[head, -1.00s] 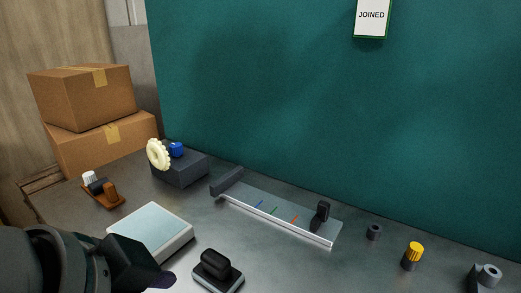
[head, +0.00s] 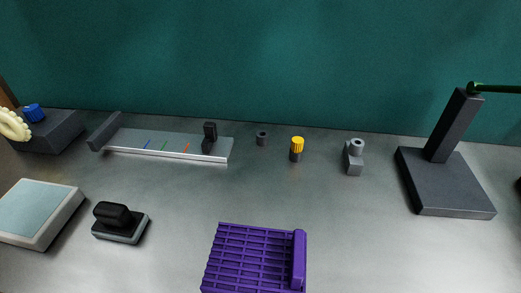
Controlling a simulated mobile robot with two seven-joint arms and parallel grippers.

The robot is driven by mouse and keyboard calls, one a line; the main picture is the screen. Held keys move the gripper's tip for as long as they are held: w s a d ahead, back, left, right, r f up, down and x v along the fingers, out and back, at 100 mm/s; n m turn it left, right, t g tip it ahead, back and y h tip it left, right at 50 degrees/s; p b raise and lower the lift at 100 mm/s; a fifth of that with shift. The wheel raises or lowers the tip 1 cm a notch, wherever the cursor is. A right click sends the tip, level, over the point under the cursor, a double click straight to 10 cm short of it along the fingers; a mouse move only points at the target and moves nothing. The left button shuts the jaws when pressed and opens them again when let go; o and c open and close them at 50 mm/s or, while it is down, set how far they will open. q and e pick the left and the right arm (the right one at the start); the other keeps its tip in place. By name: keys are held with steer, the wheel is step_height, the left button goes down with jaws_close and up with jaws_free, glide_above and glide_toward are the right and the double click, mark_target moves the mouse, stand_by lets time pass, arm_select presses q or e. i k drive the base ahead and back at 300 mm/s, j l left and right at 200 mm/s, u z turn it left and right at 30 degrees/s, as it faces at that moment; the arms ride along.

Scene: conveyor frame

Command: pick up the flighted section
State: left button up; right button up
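A purple slatted belt section (head: 245,258) lies on the grey bench at the bottom middle of the head view. It has a raised bar along its right side, which fits the flighted section. Its near edge reaches the bottom of the picture, so its near end may be cut off. Neither of my grippers is in view, and nothing is seen touching the purple section.
A black-handled block (head: 118,222) and a pale-topped pad (head: 38,212) lie to the left. Behind are a ruled gauge (head: 165,146), a yellow-capped piece (head: 297,148) and a grey bracket (head: 354,158). A dark stand (head: 446,184) is at right. Bench between is clear.

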mark_target(243, 259)
steer(key=j+z, duration=0.45)
steer(key=j, duration=0.4)
steer(key=j+z, duration=0.45)
steer(key=j, duration=0.4)
